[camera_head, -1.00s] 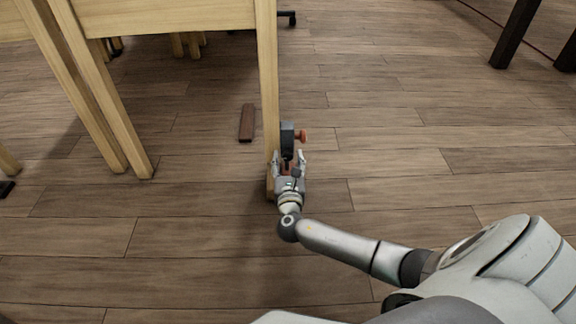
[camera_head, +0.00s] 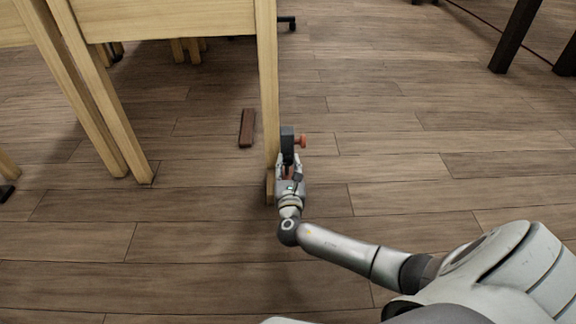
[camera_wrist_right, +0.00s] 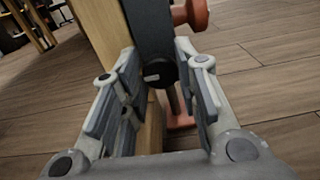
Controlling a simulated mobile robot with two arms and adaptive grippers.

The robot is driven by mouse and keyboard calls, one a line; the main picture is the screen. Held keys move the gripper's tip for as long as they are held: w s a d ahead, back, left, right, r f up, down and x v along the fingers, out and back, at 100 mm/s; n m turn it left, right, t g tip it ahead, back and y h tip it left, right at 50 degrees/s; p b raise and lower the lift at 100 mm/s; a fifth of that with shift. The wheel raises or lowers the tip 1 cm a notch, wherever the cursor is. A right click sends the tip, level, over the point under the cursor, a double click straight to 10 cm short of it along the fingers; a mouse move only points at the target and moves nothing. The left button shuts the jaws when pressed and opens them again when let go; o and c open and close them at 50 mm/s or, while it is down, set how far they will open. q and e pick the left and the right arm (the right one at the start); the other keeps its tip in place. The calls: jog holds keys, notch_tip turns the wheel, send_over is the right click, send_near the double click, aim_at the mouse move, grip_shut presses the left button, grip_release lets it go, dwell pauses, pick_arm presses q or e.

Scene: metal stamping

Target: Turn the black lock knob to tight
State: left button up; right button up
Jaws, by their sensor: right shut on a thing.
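The black lock knob (camera_wrist_right: 160,74) is a round dark part with a small light mark, below a dark grey block (camera_wrist_right: 150,28) in the right wrist view. The block (camera_head: 287,147) stands against a wooden leg in the head view, with an orange-red knob (camera_head: 300,141) on its right side. My right gripper (camera_head: 288,160) is at the block's near end. In the wrist view its two fingers flank the black knob, shut on it. The knob's markings are too small to read. My left gripper is not in view.
The pale wooden table leg (camera_head: 267,85) runs down just left of my right gripper. A brown bar (camera_head: 247,128) lies on the floor left of the leg. Open floor (camera_head: 400,160) lies to the right. Dark legs (camera_head: 514,38) stand at the far right.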

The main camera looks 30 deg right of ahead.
jog(key=m, duration=0.3)
jog(key=shift+m, duration=0.3)
jog(key=m, duration=0.5)
jog(key=shift+d+f, duration=0.1)
jog(key=m, duration=0.5)
jog(key=shift+s, duration=0.1)
jog(key=shift+d+f+m, duration=0.1)
jog(key=shift+m, duration=1.8)
jog(key=o, duration=1)
